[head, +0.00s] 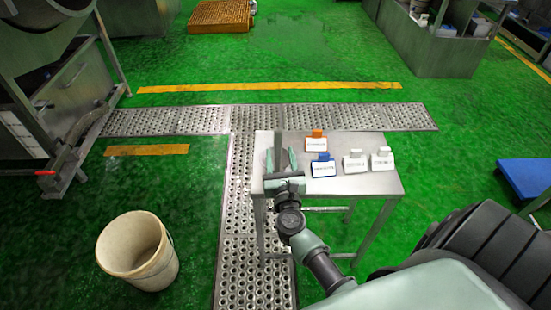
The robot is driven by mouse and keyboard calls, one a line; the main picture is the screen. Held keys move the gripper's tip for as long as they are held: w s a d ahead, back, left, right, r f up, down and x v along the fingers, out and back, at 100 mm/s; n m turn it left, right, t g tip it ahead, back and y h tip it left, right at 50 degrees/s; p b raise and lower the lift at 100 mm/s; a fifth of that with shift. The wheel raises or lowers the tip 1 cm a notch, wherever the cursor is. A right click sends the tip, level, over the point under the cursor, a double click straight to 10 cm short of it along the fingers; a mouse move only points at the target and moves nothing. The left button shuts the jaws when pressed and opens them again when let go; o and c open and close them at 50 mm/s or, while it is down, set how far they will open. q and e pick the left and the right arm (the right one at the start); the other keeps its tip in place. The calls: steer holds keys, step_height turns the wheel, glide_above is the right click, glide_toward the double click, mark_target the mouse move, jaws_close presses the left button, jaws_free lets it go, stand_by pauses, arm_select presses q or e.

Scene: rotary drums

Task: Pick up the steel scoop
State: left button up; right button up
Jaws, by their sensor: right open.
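A small steel table (350,185) stands in the middle. On its left part lies a narrow dark grey piece (278,143), which looks like the steel scoop; its shape is partly hidden by my gripper. My right gripper (280,157) is over this part of the table, its two greenish fingers apart, one on each side of the grey piece. I cannot tell whether they touch it or how high they are above the tabletop. My left gripper is not in view.
Label holders stand on the table: an orange one (316,144), a blue one (323,169) and two white ones (355,162) to the right. A beige bucket (125,245) stands on the green floor at left. A drum machine (50,90) is at far left.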

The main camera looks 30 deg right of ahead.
mark_target(277, 136)
steer(key=shift+w+d+r+m, duration=0.2)
steer(key=shift+d+r+m, duration=0.15)
steer(key=shift+r, duration=0.2)
steer(key=shift+w+d+r, duration=0.1)
steer(key=shift+w+r, duration=0.05)
steer(key=shift+w, duration=0.1)
steer(key=p+x, duration=0.1)
steer(key=x, duration=0.4)
steer(key=shift+w+r+p, duration=0.1)
steer(key=shift+w+p, duration=0.25)
steer(key=shift+p, duration=0.05)
steer(key=shift+w+d, duration=0.1)
steer(key=shift+w, duration=0.2)
jaws_close()
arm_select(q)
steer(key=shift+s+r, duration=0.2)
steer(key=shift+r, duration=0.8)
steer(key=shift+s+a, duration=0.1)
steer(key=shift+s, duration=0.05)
